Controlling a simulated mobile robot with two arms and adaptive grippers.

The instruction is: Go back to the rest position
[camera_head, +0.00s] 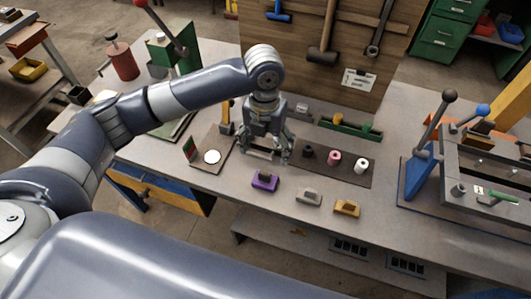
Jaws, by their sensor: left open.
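My left gripper (268,153) hangs over the workbench, pointing down, with its arm coming in from the left. Its fingers are apart and nothing shows between them. Just below it on the bench is a purple block (265,180) with a dark top. A grey block (308,196) and an orange-yellow block (346,208) lie to its right in a row. My right gripper is not in this view.
A dark mat (320,174) bears a black, a pink (333,158) and a white spool (361,166). A small board (205,160) with a white disc is left of the gripper. A lever fixture (420,178) stands right. Bare bench (225,198) lies in front.

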